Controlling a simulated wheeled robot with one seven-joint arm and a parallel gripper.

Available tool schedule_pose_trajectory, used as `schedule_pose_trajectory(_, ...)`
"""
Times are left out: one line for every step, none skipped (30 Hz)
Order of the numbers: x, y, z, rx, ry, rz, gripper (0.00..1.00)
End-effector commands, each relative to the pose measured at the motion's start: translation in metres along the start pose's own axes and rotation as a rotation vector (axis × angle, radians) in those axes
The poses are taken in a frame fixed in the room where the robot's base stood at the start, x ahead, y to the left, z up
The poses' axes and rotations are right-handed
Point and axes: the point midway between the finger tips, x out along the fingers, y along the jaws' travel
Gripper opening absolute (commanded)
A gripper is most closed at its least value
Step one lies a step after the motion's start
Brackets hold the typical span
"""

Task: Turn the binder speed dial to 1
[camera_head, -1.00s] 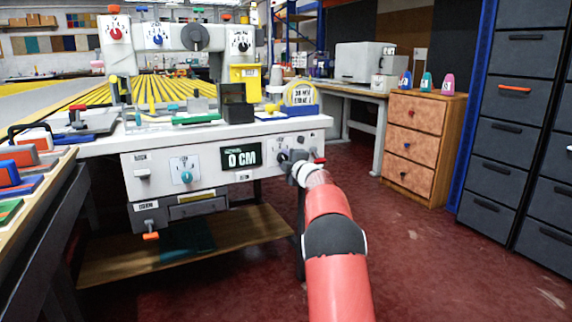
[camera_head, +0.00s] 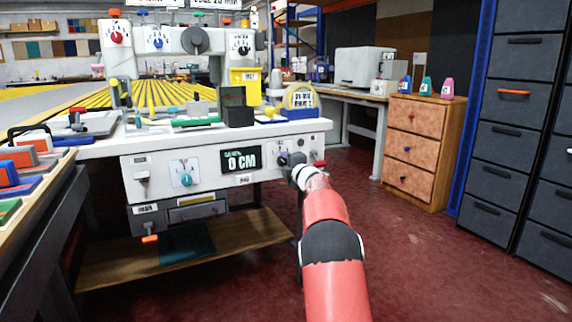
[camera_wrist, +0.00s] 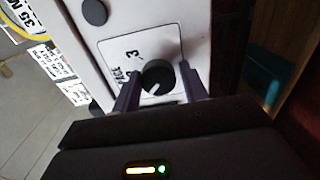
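A black round dial (camera_wrist: 157,78) with a white pointer mark sits on a white label plate in the wrist view. A 3 and other partly hidden marks show on the plate. My gripper (camera_wrist: 159,70) has its two dark fingers on either side of this dial, with a small gap visible at the right finger. In the head view the dial (camera_head: 283,160) is a small dark knob at the right of the machine's white front panel (camera_head: 215,188). My gripper covers part of that area, and the plate's lettering is too small to read there.
A display reading 0 CM (camera_head: 241,159) and a turquoise dial (camera_head: 186,180) are on the same panel to the left. A red knob (camera_head: 319,164) is just right of my wrist. A wooden drawer cabinet (camera_head: 414,150) stands farther right, with open red floor between.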

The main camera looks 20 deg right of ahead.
Motion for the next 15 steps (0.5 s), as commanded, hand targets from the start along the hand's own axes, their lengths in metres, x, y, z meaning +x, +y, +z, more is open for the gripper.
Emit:
schedule_pose_trajectory(0.0001,-0.0002,-0.0001,0.001,0.000,0.000,0.51)
schedule_pose_trajectory(0.0001,0.0001,-0.0001,0.001,0.000,0.001,0.55)
schedule_pose_trajectory(0.0001,0.0004,-0.0001,0.001,0.000,0.001,0.58)
schedule_pose_trajectory(0.0001,0.0007,-0.0001,0.001,0.000,0.001,0.58)
schedule_pose_trajectory(0.0001,0.0009,-0.0001,0.001,0.000,0.002,0.58)
schedule_pose_trajectory(0.0000,0.0011,-0.0001,0.001,0.000,0.002,0.58)
schedule_pose_trajectory(0.0000,0.0013,-0.0001,0.001,0.000,0.002,0.58)
schedule_pose_trajectory(0.0000,0.0014,0.0000,0.002,0.000,0.002,0.58)
schedule_pose_trajectory(0.0000,0.0016,0.0000,0.002,-0.001,0.003,0.58)
schedule_pose_trajectory(-0.0001,0.0017,0.0000,0.002,-0.001,0.003,0.58)
schedule_pose_trajectory(-0.0004,0.0018,0.0000,0.002,-0.001,0.003,0.58)
schedule_pose_trajectory(-0.0015,0.0019,0.0000,0.002,-0.001,0.003,0.58)
schedule_pose_trajectory(-0.0029,0.0020,0.0001,0.002,-0.001,0.003,0.58)
schedule_pose_trajectory(-0.0047,0.0021,0.0001,0.002,-0.001,0.004,0.58)
schedule_pose_trajectory(-0.0081,0.0014,0.0003,0.002,-0.001,0.003,0.58)
